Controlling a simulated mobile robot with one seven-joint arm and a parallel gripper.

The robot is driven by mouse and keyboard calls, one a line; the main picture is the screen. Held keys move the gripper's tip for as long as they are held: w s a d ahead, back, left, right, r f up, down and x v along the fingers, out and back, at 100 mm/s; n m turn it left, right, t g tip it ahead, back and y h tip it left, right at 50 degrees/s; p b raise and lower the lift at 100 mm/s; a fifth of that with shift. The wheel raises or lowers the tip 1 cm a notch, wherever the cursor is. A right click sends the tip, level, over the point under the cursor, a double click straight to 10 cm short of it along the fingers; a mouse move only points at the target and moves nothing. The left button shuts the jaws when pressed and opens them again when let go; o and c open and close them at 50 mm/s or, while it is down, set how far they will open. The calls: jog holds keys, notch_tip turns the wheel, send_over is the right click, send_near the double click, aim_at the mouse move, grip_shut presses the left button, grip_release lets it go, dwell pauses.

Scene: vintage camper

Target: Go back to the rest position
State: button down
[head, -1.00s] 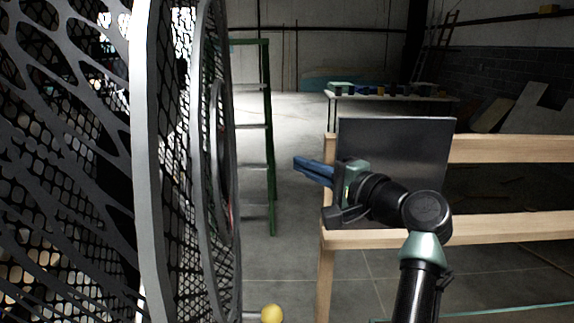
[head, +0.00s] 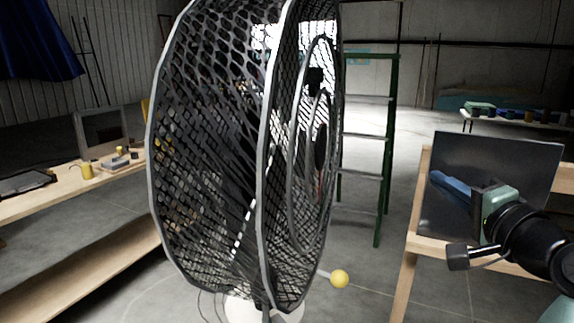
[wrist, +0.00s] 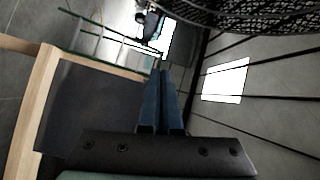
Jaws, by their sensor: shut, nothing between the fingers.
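My gripper (head: 450,187) is at the right of the head view, in front of a dark flat panel (head: 530,165) on a wooden frame. Its blue fingers point left and are shut with nothing between them. In the wrist view my gripper (wrist: 163,80) shows its two blue fingers side by side and touching. The dark panel (wrist: 90,110) lies to their left in that view. No object is held.
A large black mesh fan-like cage (head: 215,150) stands close in the middle, with a yellow ball (head: 340,279) at its lower right. A green ladder (head: 383,150) stands behind. A wooden workbench (head: 120,175) with small items is at left. Grey floor shows between cage and wooden frame (head: 405,265).

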jog(key=s+a+r+n+t+h+p, duration=0.4)
jog(key=a+r+n, duration=0.4)
jog(key=a+r, duration=0.7)
jog(key=s+a+r+n+t, duration=0.2)
jog(key=s+a+r, duration=0.3)
jog(key=s, duration=0.3)
jog(key=s+a+r+n+t+y, duration=0.1)
jog(key=s+a+r+n+t, duration=0.2)
jog(key=s, duration=0.6)
notch_tip(320, 180, up, 3)
jog(key=a, duration=0.2)
jog(key=shift+a+t+p, duration=0.3)
jog(key=shift+a+p, duration=0.05)
jog(key=shift+p, duration=0.05)
jog(key=shift+f, duration=0.15)
